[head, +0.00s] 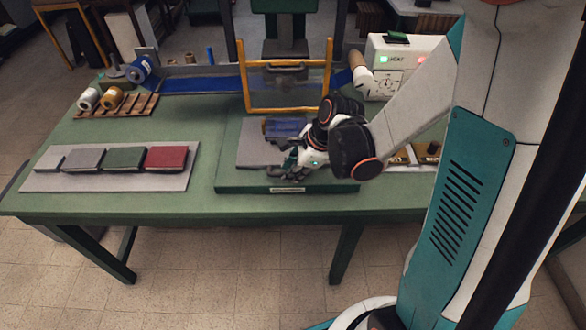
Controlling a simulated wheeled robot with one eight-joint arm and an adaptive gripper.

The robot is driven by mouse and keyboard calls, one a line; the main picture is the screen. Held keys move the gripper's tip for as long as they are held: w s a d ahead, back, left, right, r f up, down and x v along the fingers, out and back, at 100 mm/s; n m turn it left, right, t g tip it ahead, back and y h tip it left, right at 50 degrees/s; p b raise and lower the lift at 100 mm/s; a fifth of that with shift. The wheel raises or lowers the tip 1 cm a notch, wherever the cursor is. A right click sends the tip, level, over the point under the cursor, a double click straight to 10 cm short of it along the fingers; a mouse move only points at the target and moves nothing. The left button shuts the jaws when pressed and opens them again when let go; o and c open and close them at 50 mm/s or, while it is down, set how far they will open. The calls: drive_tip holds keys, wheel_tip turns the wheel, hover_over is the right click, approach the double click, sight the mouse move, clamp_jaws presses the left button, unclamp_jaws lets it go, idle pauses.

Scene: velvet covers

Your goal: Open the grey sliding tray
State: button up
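The grey sliding tray (252,152) lies flat on the green base (235,187) of the machine at the middle of the table. A dark blue piece (284,127) rests on it. My gripper (291,168) is low over the front right part of the tray, close to its front edge. My arm and wrist hide the tray's right side. The fingers are small and dark here, so I cannot tell whether they touch the tray or are open or shut.
A yellow-framed clear guard (246,75) stands behind the tray. A grey board (110,181) with several velvet-covered blocks lies at the left. A white control box (402,52) stands at the back right. Green tabletop (215,135) is clear between board and base.

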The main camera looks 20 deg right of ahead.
drive_tip(key=shift+r, duration=0.15)
drive_tip(key=v, duration=1.1)
drive_tip(key=shift+s+r, duration=0.25)
drive_tip(key=shift+r, duration=0.05)
drive_tip(key=shift+d, duration=0.1)
drive_tip(key=s+a+r+n+t+h, duration=0.1)
drive_tip(key=s+n, duration=0.4)
drive_tip(key=n, duration=0.5)
drive_tip(key=s+r+n+t+h, duration=0.2)
drive_tip(key=s+r+n, duration=0.2)
drive_tip(key=n, duration=0.7)
wheel_tip(320, 180, up, 2)
drive_tip(key=shift+s+a+r+t+h, duration=0.1)
drive_tip(key=shift+s+a+t+h, duration=0.2)
drive_tip(key=shift+s+a+t, duration=0.1)
